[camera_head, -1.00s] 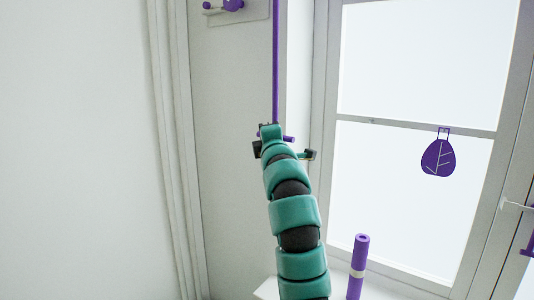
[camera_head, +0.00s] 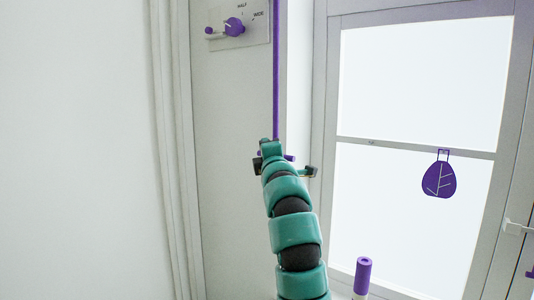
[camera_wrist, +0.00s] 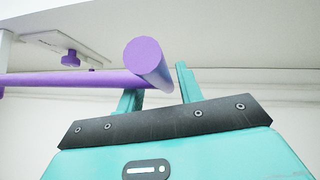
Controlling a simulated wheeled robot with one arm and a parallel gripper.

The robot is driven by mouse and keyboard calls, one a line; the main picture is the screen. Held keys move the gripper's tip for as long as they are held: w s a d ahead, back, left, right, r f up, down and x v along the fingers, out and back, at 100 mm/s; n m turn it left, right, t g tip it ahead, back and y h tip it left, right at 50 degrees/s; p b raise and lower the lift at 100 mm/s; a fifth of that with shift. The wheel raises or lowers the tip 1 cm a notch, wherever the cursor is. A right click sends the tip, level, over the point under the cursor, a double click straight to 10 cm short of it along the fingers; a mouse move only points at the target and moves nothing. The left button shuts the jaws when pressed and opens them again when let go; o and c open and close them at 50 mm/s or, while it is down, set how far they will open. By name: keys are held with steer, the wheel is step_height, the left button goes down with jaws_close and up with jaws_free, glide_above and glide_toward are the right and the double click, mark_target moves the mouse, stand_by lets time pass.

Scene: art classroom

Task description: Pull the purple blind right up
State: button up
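A thin purple rod or cord (camera_head: 276,70) hangs straight down the wall beside the window. A short purple crossbar (camera_head: 290,158) shows at its lower end. My gripper (camera_head: 270,150) is at this lower end, largely hidden by my arm. In the wrist view, the crossbar (camera_wrist: 143,58) points its round end at the camera, and the rod (camera_wrist: 70,81) runs off to the left. My two teal fingers (camera_wrist: 158,92) stand apart around the crossbar; I cannot tell whether they press on it. The blind itself cannot be made out.
A wall panel with a purple knob (camera_head: 234,27) is at the top, left of the rod. The window (camera_head: 420,90) is right, with a purple leaf ornament (camera_head: 439,180) hanging in front. A purple roll (camera_head: 363,275) stands low near my arm. Bare wall is left.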

steer(key=shift+s+f+b, duration=0.2)
steer(key=shift+s+b, duration=0.1)
steer(key=shift+s, duration=0.1)
steer(key=b+v, duration=0.6)
steer(key=v, duration=1)
steer(key=shift+s+r+b, duration=0.2)
steer(key=shift+s+b, duration=0.1)
steer(key=shift+b, duration=0.1)
